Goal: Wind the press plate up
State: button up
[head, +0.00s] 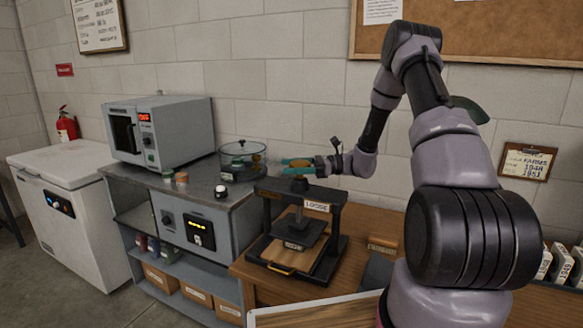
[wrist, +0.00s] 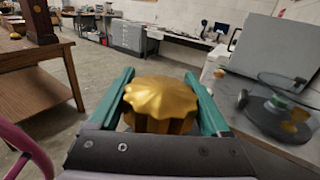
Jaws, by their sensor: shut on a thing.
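The press (head: 336,215) is a black frame standing on the wooden bench, with a labelled crossbar. Its dark press plate (head: 301,234) hangs on a central screw between the posts, above a wooden board (head: 275,254) with a yellow front handle. How wide the gap under the plate is, I cannot tell exactly. My gripper (head: 297,162) reaches in from the right, level with the top of the press. In the wrist view its teal fingers are shut on a gold scalloped knob (wrist: 160,98), one finger on each side.
A glass vessel (head: 242,160) stands close left of the press on the grey cabinet, also seen in the wrist view (wrist: 285,100). A microwave-like oven (head: 160,130) is farther left. A wooden block (head: 383,245) and a dark box (head: 376,272) lie right of the press.

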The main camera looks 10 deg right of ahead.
jog(key=n+g, duration=0.1)
jog(key=g, duration=0.1)
jog(key=n+g, duration=0.1)
jog(key=g, duration=0.1)
jog(key=s+n+g, duration=0.1)
jog(key=n+g, duration=0.1)
jog(key=shift+g+h, duration=0.3)
jog(key=o, duration=1.2)
jog(key=v, duration=1.1)
jog(key=s+a+r+n+t+h, duration=0.1)
jog(key=s+a+r+n+h, duration=0.2)
jog(key=s+r+h, duration=0.35)
jog(key=s+a+r+n+t+h, duration=0.2)
jog(key=s+r+n+h, duration=0.15)
jog(key=s+r, duration=0.5)
jog(key=s+d+r+n+t+h, duration=0.1)
jog(key=s+r+t, duration=0.3)
jog(key=s, duration=0.4)
jog(key=s+d+r+n+t+h, duration=0.2)
jog(key=s+r+t+h, duration=0.2)
jog(key=s, duration=0.4)
jog(key=shift+s+r+n+t, duration=0.2)
jog(key=shift+r+n+t, duration=0.15)
jog(key=shift+t, duration=0.25)
